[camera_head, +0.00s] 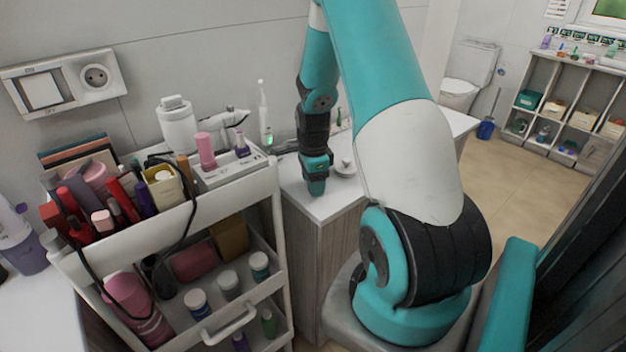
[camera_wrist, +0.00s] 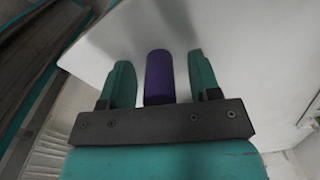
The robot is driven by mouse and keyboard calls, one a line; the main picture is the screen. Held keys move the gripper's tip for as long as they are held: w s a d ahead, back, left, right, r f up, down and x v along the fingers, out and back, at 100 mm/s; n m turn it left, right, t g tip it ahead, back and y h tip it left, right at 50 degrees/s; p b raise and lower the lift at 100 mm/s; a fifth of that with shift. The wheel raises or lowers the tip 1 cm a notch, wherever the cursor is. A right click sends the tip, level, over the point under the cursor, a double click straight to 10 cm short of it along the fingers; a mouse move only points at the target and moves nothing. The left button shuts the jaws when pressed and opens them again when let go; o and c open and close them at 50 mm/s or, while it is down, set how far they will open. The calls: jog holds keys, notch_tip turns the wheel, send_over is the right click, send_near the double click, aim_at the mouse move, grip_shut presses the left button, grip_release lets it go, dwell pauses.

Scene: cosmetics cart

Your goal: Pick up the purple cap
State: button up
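The purple cap (camera_wrist: 159,78) is a dark purple cylinder in the wrist view, against a white surface. It lies between the two teal fingers of my gripper (camera_wrist: 161,66). A gap shows on each side of the cap, so the fingers are apart and not pressed on it. In the head view my gripper (camera_head: 317,187) points down at the white counter (camera_head: 338,194), near its front left edge. I cannot make out the cap there; the gripper seems to hide it.
A round white dish (camera_head: 345,167) with a knob sits just right of my gripper. A white cart (camera_head: 215,188) full of cosmetics stands to the left. A white toothbrush-like item (camera_head: 263,112) stands behind. The counter's front edge is close.

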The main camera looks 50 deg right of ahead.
jog(key=c, duration=0.9)
jog(key=shift+r, duration=0.1)
